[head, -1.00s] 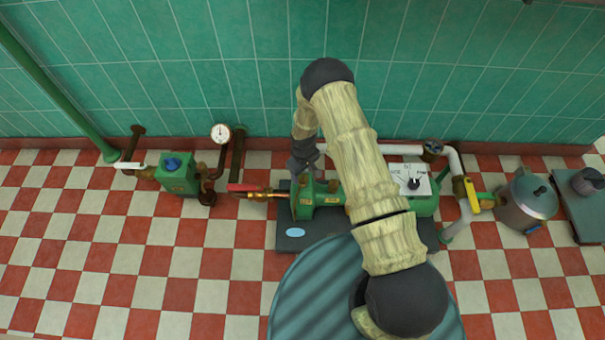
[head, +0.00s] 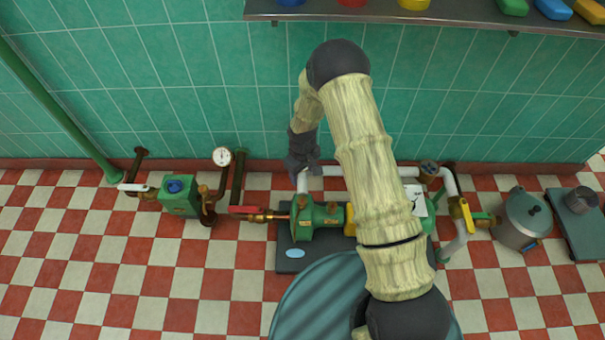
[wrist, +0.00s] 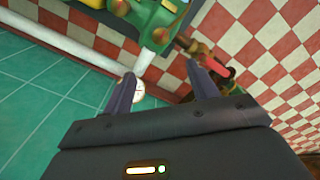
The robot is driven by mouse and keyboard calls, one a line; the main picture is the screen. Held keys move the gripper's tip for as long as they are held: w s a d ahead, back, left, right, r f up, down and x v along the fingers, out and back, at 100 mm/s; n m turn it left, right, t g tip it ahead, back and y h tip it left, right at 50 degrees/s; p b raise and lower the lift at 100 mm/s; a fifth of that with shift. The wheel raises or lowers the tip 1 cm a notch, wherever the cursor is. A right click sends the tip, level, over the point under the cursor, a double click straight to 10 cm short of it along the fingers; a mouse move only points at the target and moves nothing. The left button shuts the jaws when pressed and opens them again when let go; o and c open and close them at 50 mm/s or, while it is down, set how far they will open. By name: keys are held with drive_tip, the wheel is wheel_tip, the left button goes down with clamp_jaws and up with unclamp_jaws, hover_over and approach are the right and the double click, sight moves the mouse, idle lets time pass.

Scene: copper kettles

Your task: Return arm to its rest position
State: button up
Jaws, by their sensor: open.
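My arm (head: 370,165) reaches up over the machine and folds down toward the wall. My gripper (head: 302,172) is just behind the green pump (head: 318,217), above the white pipe at the wall's foot. In the wrist view my gripper (wrist: 160,85) is open, its two dark fingers apart with nothing held between them. The green pump (wrist: 155,20) is at the top of the wrist view. My arm hides part of the pump and its white panel (head: 414,199).
A red-handled valve (head: 247,210) and a green box with a blue knob (head: 180,196) stand left. A yellow-handled valve (head: 467,215), a grey kettle (head: 523,219) and a scale-like platform (head: 578,225) stand right. A shelf (head: 450,17) with coloured items spans the upper right. The front-left floor is clear.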

idle(0.4)
drive_tip(key=s+d+r+m+t, duration=0.15)
drive_tip(key=d+r, duration=0.25)
drive_tip(key=r, duration=0.5)
drive_tip(key=s+d+r+m, duration=0.2)
drive_tip(key=s+d+r, duration=0.15)
drive_tip(key=r, duration=0.55)
drive_tip(key=s+d+r+m+t, duration=0.1)
drive_tip(key=s+d+r+m, duration=0.5)
drive_tip(key=s+r, duration=0.65)
wheel_tip(320, 180, up, 27)
drive_tip(key=s+n+p, duration=0.1)
drive_tip(key=p, duration=2.8)
drive_tip(key=shift+d, duration=0.4)
